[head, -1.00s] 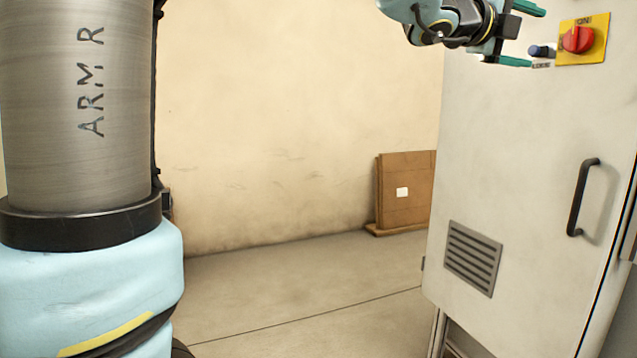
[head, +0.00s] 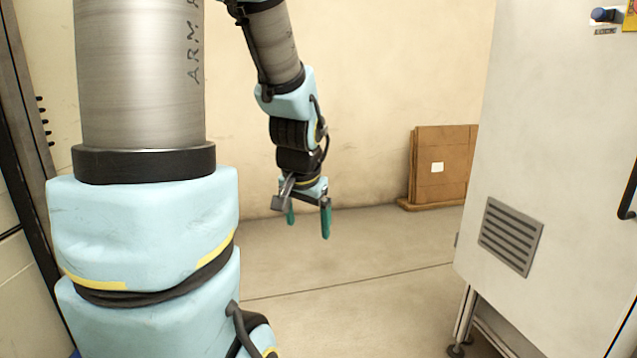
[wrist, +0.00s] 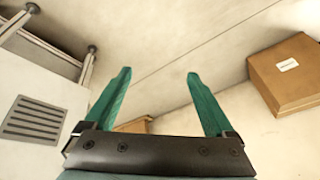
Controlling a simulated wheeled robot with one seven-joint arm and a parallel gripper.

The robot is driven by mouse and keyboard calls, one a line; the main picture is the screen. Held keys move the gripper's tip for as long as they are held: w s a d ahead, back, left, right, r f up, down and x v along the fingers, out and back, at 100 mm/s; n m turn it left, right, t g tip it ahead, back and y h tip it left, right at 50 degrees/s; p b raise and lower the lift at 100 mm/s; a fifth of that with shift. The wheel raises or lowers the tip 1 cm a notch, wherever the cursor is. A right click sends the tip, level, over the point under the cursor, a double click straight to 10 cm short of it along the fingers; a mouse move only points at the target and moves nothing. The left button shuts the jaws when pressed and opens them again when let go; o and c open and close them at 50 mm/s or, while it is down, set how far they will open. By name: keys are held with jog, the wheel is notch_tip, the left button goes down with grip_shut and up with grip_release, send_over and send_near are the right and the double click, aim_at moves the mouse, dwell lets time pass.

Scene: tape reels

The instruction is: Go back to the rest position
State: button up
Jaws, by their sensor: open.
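My gripper (head: 308,222) hangs from my arm left of the middle in the head view, its green fingers pointing down over open floor. It is apart from the cabinet and the wall. In the wrist view my gripper (wrist: 158,78) shows both green fingers spread wide, with nothing between them but floor behind. My gripper is open and empty.
A cardboard box (head: 445,170) leans near the back wall (head: 370,90). The floor (head: 370,265) between is clear.

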jog(key=s+a+f+n+g+p, duration=0.1)
jog(key=s+a+f+n+g, duration=0.3)
jog(key=s, duration=0.4)
notch_tip(320, 180, up, 20)
jog(key=t+p, duration=0.1)
jog(key=p, duration=1.8)
jog(key=shift+w+a, duration=0.15)
jog(key=shift+a, duration=0.05)
jog(key=shift+f, duration=0.1)
